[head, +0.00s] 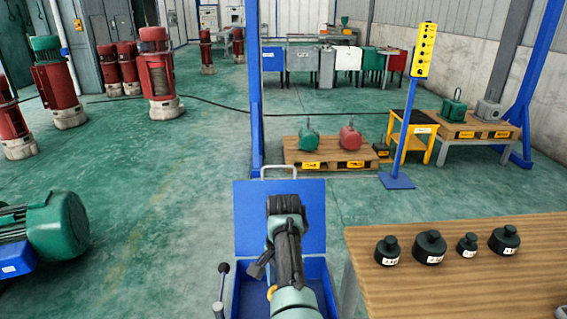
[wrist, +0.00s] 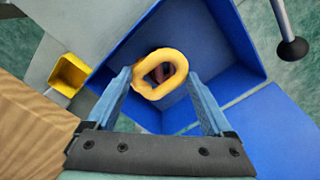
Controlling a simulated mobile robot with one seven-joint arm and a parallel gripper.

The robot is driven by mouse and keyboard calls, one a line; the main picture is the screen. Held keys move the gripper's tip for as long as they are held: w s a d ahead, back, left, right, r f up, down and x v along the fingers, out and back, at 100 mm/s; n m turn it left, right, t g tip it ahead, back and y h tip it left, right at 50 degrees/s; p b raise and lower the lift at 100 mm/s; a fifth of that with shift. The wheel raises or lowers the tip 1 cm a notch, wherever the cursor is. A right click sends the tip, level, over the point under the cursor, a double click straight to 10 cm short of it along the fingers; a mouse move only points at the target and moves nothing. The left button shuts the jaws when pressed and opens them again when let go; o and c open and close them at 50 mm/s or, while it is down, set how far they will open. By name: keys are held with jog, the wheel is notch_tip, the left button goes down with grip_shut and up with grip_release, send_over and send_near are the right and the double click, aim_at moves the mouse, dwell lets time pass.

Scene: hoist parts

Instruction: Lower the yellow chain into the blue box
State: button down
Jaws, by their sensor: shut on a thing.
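The yellow chain shows in the wrist view as one thick yellow link (wrist: 150,91) between my fingertips, seen nearly end-on. A darker reddish shape shows through its opening; I cannot tell what it is. My gripper (wrist: 161,78) is shut on the chain, with its two blue-grey fingers on either side. The blue box (wrist: 225,60) lies open below the link, and the link appears over its inside. In the head view the blue box (head: 330,287) stands in front of me with its lid (head: 308,225) raised. My arm hides most of its inside, and a small yellow bit (head: 271,292) shows beside the arm.
A wooden table (head: 450,270) with several black weights (head: 430,247) stands close on the right. A lever with a black knob (head: 223,268) rises at the box's left. A small yellow open container (wrist: 70,75) shows in the wrist view. A green motor (head: 50,228) lies far left.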

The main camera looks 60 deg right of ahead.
jog(key=shift+f+b, duration=1.2)
jog(key=shift+f, duration=0.35)
grip_release()
notch_tip(320, 180, up, 13)
jog(key=p, duration=0.1)
jog(key=shift+w, duration=0.1)
